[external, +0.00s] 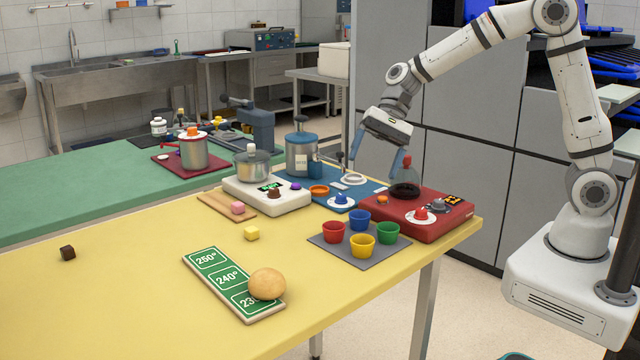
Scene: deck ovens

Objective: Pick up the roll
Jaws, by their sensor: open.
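The roll (267,284) is a round, light-brown bun. It sits on the near end of a green board (207,260) marked 250°, 240° and a partly covered third number. The roll hides part of that last number. My gripper (376,166) is open and empty, pointing down with blue-grey fingers. It is in the air near the red device and the blue mat, well behind and to the right of the roll.
A grey mat (358,266) with several coloured cups lies right of the roll. The yellow table (120,300) is mostly clear on the left.

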